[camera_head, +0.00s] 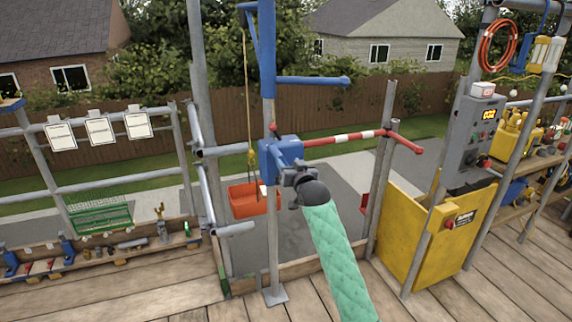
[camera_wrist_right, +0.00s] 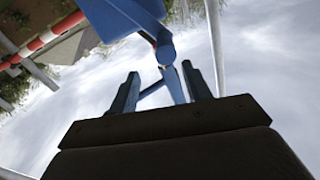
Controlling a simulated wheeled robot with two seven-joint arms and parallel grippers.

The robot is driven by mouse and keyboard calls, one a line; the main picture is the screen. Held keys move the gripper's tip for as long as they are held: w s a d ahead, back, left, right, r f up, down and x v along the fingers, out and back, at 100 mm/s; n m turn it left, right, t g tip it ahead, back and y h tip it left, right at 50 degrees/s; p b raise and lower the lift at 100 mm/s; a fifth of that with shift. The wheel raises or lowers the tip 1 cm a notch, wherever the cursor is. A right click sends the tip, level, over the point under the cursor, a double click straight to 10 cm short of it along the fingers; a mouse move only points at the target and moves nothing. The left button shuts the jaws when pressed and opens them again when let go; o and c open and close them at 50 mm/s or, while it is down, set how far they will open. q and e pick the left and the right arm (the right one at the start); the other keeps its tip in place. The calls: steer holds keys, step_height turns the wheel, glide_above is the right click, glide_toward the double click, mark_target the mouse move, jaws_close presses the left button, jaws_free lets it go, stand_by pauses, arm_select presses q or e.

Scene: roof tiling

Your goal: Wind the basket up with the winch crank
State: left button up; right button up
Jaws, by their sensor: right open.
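The winch (camera_head: 280,152) is a blue box on a grey post, below a blue jib arm (camera_head: 310,80). A rope (camera_head: 247,95) hangs from the jib to the orange basket (camera_head: 255,201), which hangs low left of the post. My right gripper (camera_head: 289,176), on a green-sleeved arm, is just in front of the winch. In the right wrist view its two dark fingers (camera_wrist_right: 160,78) are apart, with blue winch or jib parts (camera_wrist_right: 166,52) seen between and beyond them. I cannot tell whether they touch. The crank is not clearly made out. My left gripper is out of view.
A red-and-white bar (camera_head: 345,138) reaches right from the winch across the gap. A yellow gate panel (camera_head: 405,240) and a grey control box (camera_head: 472,135) stand at right. A green crate (camera_head: 100,218) is at left. Wooden deck lies in front.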

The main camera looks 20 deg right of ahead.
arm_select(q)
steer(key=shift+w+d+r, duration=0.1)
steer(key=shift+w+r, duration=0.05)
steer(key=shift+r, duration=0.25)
arm_select(e)
steer(key=shift+s, duration=0.45)
